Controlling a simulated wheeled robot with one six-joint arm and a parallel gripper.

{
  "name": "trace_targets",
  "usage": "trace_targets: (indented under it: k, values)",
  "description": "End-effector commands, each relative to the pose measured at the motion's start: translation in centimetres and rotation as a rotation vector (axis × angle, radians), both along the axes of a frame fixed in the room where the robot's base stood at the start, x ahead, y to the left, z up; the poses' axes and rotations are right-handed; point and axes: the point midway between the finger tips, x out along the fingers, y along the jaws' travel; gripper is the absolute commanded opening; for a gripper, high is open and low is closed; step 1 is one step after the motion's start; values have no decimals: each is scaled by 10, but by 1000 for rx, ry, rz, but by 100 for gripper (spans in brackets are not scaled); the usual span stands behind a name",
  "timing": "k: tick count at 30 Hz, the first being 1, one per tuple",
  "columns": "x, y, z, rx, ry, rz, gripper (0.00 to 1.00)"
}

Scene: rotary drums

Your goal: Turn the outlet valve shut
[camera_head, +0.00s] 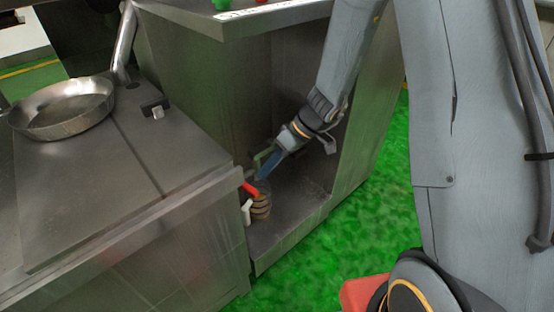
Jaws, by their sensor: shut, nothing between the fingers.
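The outlet valve's red handle (250,188) shows at the front corner of the steel unit, at the edge of the open cabinet bay. A white part (247,206) hangs just below it, and a ringed brownish body (262,208) stands right beside it. My gripper (261,177) reaches down into the bay from the upper right, its blue fingers shut and empty. The fingertips are just to the right of the red handle and above the ringed body. I cannot tell whether they touch the handle. The valve's stem is hidden.
The open bay has a bare steel floor (290,218) and walls close around my gripper. A steel counter (70,200) with a round pan (63,108) and a small black latch (156,107) is at left.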

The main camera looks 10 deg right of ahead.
Motion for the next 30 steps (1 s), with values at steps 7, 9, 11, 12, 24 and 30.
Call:
trace_targets:
  k: [7, 9, 11, 12, 24, 30]
  values:
    - [-18, 20, 2, 0, -2, 1, 0]
    - [-20, 22, 2, -1, -2, 1, 0]
    - [-21, 23, 2, -1, -2, 1, 0]
    - [-21, 23, 2, -1, -1, 0, 0]
    - [-24, 26, 2, 0, -1, 2, 0]
    - [-33, 35, 0, 1, -2, 1, 0]
